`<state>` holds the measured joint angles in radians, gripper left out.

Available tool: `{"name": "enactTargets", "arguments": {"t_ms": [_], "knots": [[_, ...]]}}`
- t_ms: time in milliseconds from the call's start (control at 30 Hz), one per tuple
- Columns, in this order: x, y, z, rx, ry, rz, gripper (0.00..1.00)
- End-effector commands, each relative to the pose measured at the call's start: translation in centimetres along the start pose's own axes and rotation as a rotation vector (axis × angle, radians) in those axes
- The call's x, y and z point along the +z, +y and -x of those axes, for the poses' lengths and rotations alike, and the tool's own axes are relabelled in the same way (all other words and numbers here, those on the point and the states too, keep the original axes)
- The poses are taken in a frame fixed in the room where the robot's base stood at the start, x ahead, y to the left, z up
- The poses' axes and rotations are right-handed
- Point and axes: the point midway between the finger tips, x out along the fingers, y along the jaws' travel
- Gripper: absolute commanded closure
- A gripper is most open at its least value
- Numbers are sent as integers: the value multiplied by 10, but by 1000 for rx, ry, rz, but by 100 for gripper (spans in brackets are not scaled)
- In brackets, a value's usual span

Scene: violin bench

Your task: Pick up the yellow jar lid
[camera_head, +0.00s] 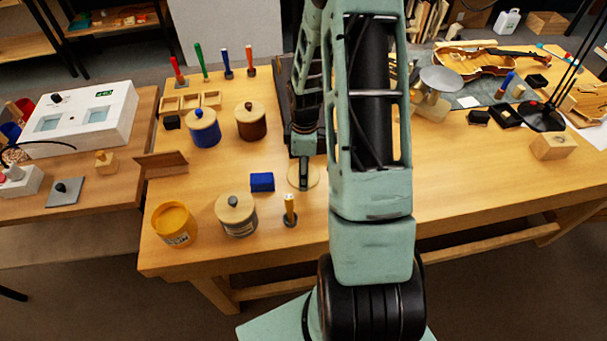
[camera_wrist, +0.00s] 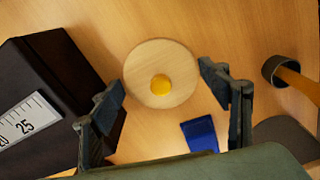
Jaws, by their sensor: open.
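The yellow jar lid (camera_wrist: 181,56) is a round, pale wooden disc with a yellow knob at its middle. It lies flat on the bench, knob up. In the head view the lid (camera_head: 315,181) is partly hidden behind my gripper (camera_head: 304,184). In the wrist view my gripper (camera_wrist: 162,82) is open, with one finger to each side of the lid and nothing held. The fingers seem apart from the lid; their exact height above it is hard to tell. The yellow jar (camera_head: 174,229) stands open at the bench's front left corner.
A blue block (camera_head: 262,182) lies left of the lid and also shows in the wrist view (camera_wrist: 200,134). A dark box with a scale (camera_wrist: 48,85) is close to one finger. A lidded grey jar (camera_head: 237,216) and an upright wooden-handled tool (camera_head: 290,210) stand nearer the front edge.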

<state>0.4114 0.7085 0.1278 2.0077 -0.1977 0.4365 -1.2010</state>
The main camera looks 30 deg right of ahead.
Motion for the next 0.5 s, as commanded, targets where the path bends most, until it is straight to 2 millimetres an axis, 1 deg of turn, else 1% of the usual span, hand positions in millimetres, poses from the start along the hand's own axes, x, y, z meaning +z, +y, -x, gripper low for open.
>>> {"name": "enactTargets", "arguments": {"t_ms": [33,67,400,500], "knots": [[0,0,0,0,0,0,38],[0,0,0,0,0,0,41],[0,0,-1,0,0,0,78],[0,0,-2,0,0,0,88]]}}
